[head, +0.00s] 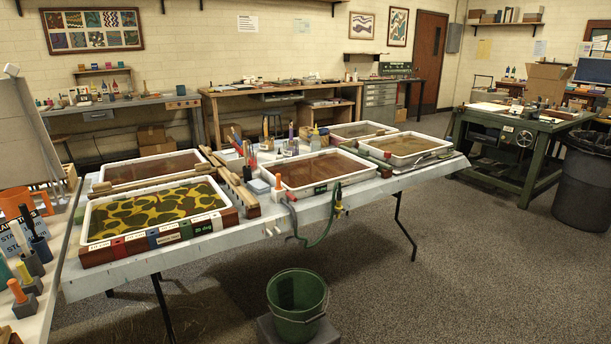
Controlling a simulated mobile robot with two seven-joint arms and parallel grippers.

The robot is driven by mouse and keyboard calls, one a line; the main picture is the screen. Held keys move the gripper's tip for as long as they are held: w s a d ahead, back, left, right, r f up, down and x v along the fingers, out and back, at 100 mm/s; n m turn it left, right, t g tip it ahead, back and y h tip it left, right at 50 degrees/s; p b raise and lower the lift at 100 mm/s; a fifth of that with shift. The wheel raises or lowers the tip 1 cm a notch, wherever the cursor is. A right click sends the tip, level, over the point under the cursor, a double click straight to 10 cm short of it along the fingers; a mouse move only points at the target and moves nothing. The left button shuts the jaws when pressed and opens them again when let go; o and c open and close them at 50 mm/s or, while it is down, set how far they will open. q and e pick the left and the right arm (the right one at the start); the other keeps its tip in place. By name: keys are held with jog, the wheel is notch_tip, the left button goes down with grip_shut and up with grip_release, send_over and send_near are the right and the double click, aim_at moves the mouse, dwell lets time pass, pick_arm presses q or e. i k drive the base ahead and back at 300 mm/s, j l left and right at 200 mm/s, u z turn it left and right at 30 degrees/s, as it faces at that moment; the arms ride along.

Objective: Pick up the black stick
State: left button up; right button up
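A thin black stick (28,219) stands tilted at the left edge of the head view. Its lower end meets a dark blue holder (41,249) on the pale side table. I cannot tell how deep it sits in the holder. Neither my left nor my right gripper shows in this view.
Near the stick stand an orange holder (24,205), a lettered sign (12,240), a green-topped tool (22,271) and an orange-topped tool (17,291). The long table's yellow-green marbling tray (158,241) is to the right. A green bucket (297,305) stands in front, with open floor (450,270) beyond.

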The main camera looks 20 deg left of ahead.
aim_at(25, 214)
jog(key=i+j+u, duration=0.15)
jog(key=u, duration=0.25)
jog(key=i+u, duration=0.6)
jog(key=u, duration=0.25)
jog(key=i+u, duration=0.25)
jog(key=u, duration=0.2)
